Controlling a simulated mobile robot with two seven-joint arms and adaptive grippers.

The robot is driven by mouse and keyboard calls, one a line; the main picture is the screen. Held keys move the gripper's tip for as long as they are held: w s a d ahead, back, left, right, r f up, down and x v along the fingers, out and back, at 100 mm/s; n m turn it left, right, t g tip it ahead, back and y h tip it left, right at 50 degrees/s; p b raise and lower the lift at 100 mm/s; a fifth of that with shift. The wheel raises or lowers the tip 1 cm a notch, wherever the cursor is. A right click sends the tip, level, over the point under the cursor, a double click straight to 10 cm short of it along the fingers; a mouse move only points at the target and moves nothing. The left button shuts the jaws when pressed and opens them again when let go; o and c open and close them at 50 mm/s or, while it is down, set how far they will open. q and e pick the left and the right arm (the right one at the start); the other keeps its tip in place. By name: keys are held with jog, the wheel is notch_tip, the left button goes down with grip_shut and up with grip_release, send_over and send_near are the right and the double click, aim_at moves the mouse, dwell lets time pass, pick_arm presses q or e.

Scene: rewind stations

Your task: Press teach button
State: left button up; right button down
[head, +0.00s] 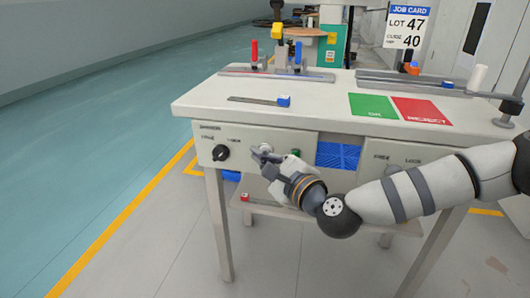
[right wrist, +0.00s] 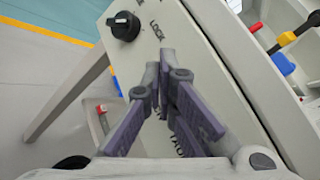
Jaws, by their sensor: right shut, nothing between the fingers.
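My right gripper (head: 260,152) reaches in from the right to the front panel (head: 240,135) of the white bench. It is shut and empty, its fingertips close to the panel between the black knob (head: 221,152) and a green button (head: 295,153). In the right wrist view the shut fingers (right wrist: 168,66) point at the panel, with the black knob (right wrist: 124,26) beyond them to the left. Whether the fingertips touch the panel I cannot tell. No button marked teach can be made out; the fingers cover part of the panel and its lettering. My left gripper is not in view.
The bench top (head: 310,105) carries a green OK mat (head: 373,107), a red REJECT mat (head: 420,112) and a ruler-like strip with a blue block (head: 284,100). A blue mesh bin (head: 338,155) sits in the front opening. The floor at left is clear.

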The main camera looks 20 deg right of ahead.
jog(key=shift+w+d, duration=0.25)
jog(key=shift+w, duration=0.1)
dwell(0.5)
dwell(0.3)
jog(key=shift+s+a, duration=0.45)
jog(key=shift+s, duration=0.25)
jog(key=shift+s+a+p, duration=0.4)
jog(key=shift+s+a, duration=0.3)
jog(key=shift+s, duration=0.35)
jog(key=shift+s+a+p, duration=0.35)
jog(key=shift+s+a, duration=0.35)
jog(key=shift+s, duration=0.3)
